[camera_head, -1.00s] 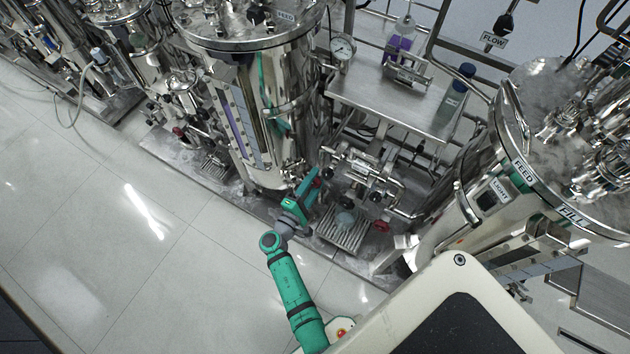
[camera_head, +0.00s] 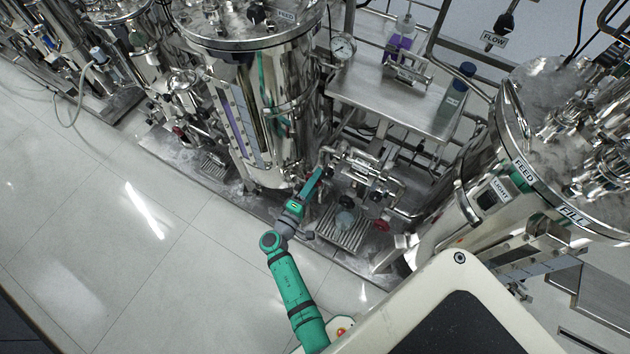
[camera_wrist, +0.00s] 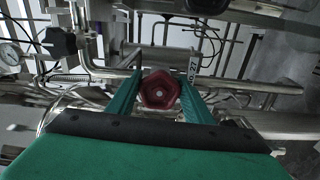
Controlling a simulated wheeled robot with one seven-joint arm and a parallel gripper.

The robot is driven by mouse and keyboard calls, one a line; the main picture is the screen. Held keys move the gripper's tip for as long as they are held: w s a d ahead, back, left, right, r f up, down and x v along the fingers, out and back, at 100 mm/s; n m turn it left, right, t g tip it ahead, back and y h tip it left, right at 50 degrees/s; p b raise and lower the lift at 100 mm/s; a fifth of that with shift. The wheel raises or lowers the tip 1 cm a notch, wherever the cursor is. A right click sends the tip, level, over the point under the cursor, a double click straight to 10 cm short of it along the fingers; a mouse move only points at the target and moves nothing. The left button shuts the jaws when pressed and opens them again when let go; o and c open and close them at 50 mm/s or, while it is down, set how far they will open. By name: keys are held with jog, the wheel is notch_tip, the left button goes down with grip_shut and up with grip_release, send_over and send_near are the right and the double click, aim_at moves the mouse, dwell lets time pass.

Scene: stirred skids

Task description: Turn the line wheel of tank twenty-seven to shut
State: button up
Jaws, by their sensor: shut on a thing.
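A dark red, lobed wheel (camera_wrist: 160,90) sits between the two green fingers of my gripper (camera_wrist: 158,100) in the wrist view. The fingers touch it from both sides, so my gripper is shut on it. A small white tag (camera_wrist: 192,73) stands just behind the wheel's right side; its sideways marking looks like 27, but is small. In the head view my gripper (camera_head: 318,174) reaches to the pipework at the foot of the middle steel tank (camera_head: 285,110). There the wheel is hidden by the gripper.
A steel shelf (camera_head: 400,105) with bottles and a pressure gauge (camera_head: 342,47) are behind. The right tank (camera_head: 470,205) stands close. The floor (camera_head: 150,240) at left is clear.

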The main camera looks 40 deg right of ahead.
jog(key=shift+f, duration=0.15)
jog(key=o, duration=1)
jog(key=shift+o, duration=0.2)
jog(key=v, duration=1)
jog(key=shift+s+a, duration=0.15)
jog(key=shift+a, duration=0.25)
